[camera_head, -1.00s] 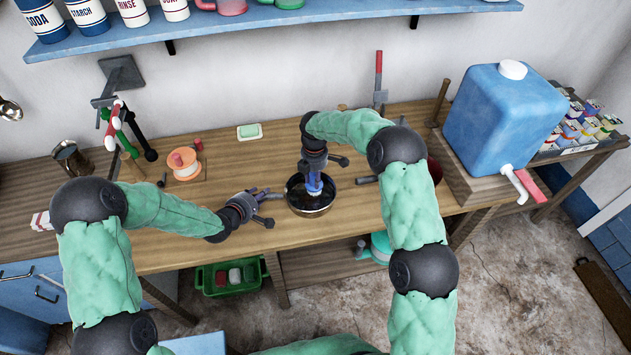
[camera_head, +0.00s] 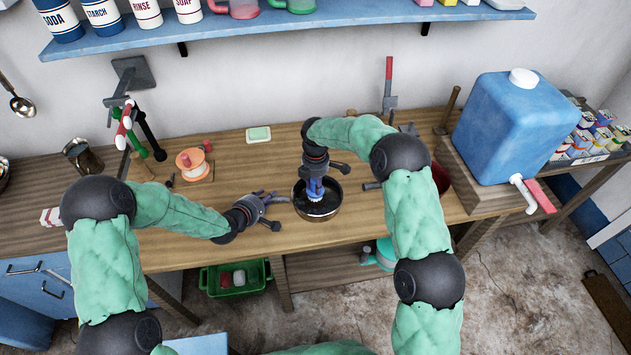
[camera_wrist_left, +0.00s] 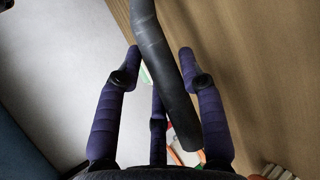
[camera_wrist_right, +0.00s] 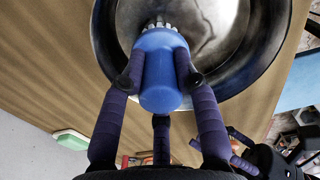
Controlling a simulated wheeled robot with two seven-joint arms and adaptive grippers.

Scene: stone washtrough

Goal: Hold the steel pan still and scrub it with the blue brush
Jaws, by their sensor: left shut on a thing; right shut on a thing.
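The steel pan (camera_head: 335,207) sits on the wooden counter, its dark handle (camera_wrist_left: 165,60) pointing left. My left gripper (camera_head: 270,199) is shut around the handle; the left wrist view shows the handle running between its fingers. My right gripper (camera_head: 315,178) is above the pan and shut on the blue brush (camera_wrist_right: 160,80). The brush points down into the pan with its pale bristles (camera_head: 315,198) over the pan's inner floor. In the right wrist view the bristles look very close to the floor; I cannot tell if they touch. The fingers partly hide the brush.
An orange spool (camera_head: 191,161) and a metal jug (camera_head: 82,155) stand to the left. A large blue water tank (camera_head: 510,125) stands at right.

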